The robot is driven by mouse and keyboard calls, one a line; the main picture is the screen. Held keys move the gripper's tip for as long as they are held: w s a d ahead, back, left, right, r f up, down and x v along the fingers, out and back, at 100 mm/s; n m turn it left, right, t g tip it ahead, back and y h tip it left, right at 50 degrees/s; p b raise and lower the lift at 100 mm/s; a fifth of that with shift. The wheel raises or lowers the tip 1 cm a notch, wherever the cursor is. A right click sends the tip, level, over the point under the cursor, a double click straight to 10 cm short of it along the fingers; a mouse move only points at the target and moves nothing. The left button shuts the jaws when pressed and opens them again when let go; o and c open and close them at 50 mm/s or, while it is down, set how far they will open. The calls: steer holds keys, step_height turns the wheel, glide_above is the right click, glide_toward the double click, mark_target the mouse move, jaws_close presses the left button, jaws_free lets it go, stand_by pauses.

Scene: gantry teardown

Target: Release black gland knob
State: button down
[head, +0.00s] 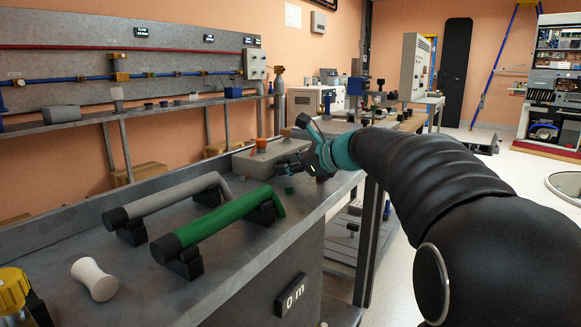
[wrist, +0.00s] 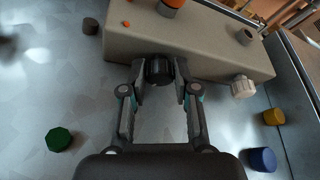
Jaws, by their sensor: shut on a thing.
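In the wrist view the black gland knob (wrist: 159,70) sits at the front face of a beige-grey box (wrist: 210,47). My gripper (wrist: 160,78) has its two fingers on either side of the knob, shut on it. In the head view my gripper (head: 291,165) is at the near side of the same box (head: 258,158) on the bench. The knob cannot be made out there, as the gripper hides it.
A white knob (wrist: 243,87) is on the box's front, right of my gripper. Loose green (wrist: 58,139), yellow (wrist: 273,117) and blue (wrist: 262,159) caps lie on the bench. A green cylinder (head: 215,224) and a grey cylinder (head: 165,200) rest on black supports nearer the head camera.

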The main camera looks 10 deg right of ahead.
steer(key=c, duration=0.9)
jaws_free()
steer(key=shift+a, duration=0.1)
steer(key=shift+o, duration=0.2)
steer(key=v, duration=1.2)
